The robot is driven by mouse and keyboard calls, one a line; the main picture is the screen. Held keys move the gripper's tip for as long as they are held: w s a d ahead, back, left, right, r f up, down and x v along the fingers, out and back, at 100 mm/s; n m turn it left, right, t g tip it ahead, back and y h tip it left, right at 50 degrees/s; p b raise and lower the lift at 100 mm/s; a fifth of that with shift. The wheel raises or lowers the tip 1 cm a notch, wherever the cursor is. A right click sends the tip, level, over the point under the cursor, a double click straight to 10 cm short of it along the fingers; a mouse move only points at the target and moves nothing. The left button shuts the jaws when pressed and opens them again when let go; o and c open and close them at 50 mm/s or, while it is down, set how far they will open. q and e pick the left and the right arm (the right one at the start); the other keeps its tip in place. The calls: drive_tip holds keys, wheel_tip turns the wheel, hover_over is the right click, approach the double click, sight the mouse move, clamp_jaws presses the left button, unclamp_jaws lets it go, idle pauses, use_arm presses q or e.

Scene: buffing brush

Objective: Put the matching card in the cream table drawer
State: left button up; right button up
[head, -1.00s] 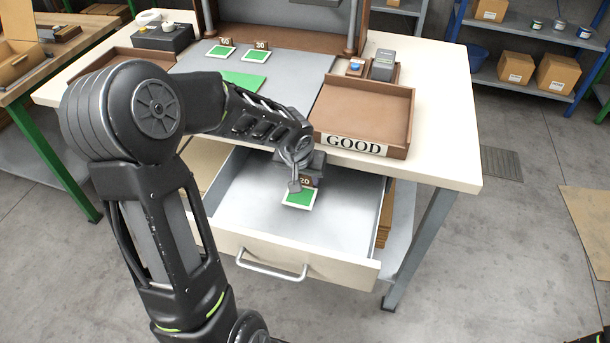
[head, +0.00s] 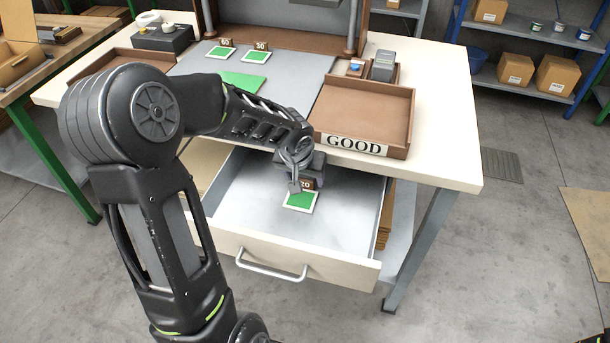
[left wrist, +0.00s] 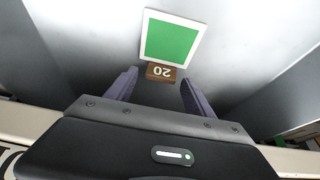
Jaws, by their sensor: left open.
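A green card with a white border and a brown "20" tag (head: 300,201) lies in the open drawer of the cream table (head: 335,217). The left wrist view shows the same card (left wrist: 172,40) flat on the drawer floor, its tag toward me. My left gripper (left wrist: 160,88) is open, with its fingers apart on either side of the tag; I cannot tell their height over the floor. In the head view my left gripper (head: 298,178) is over the drawer, just behind the card. Two more green cards, "50" (head: 220,53) and "30" (head: 256,57), stand on the tabletop.
A larger green sheet (head: 244,81) lies on the grey mat. A brown tray marked GOOD (head: 368,115) sits on the table above the drawer's right side. The drawer walls and front with its handle (head: 272,268) surround the gripper. Shelves stand at the back right.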

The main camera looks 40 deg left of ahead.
sight(300, 201)
use_arm(q)
drive_tip(key=shift+s+p, duration=0.3)
drive_tip(key=p+v, duration=0.2)
drive_tip(key=v, duration=1)
drive_tip(key=shift+w+r, duration=0.3)
drive_tip(key=shift+r, duration=0.15)
drive_tip(key=shift+d, duration=0.1)
